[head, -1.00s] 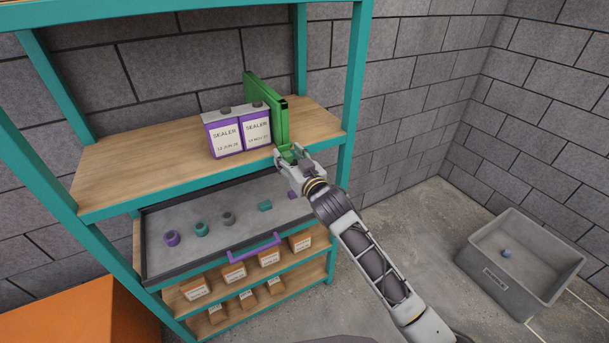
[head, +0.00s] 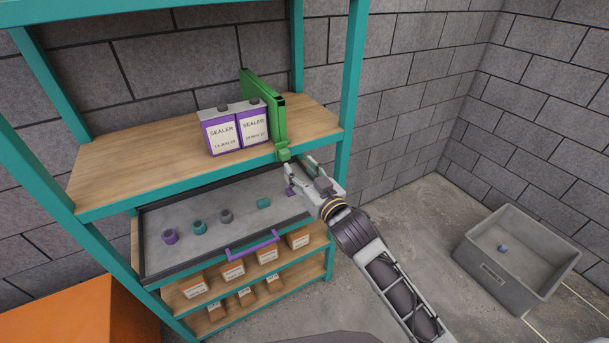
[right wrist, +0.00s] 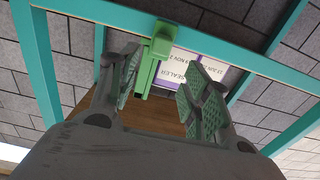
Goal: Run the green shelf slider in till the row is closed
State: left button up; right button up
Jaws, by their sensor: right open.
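The green shelf slider (head: 277,117) is an upright panel on the wooden top shelf (head: 120,165), with a tab at the shelf's front edge. Two purple cans labelled SEALER (head: 222,134) stand side by side just left of it. The slider is close beside the right can; I cannot tell whether they touch. My right gripper (head: 303,170) is open and empty, just in front of and below the tab, apart from it. In the right wrist view the slider's tab (right wrist: 157,48) shows beyond the open fingers (right wrist: 160,88). My left gripper is not in view.
Below is a grey tray (head: 175,260) with a purple handle and several small caps or parts. Lower shelves hold several small boxes (head: 233,271). A teal post (head: 349,100) stands right of the slider. A grey bin (head: 480,270) stands on the floor at right.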

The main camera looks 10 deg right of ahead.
jog(key=shift+v, duration=0.8)
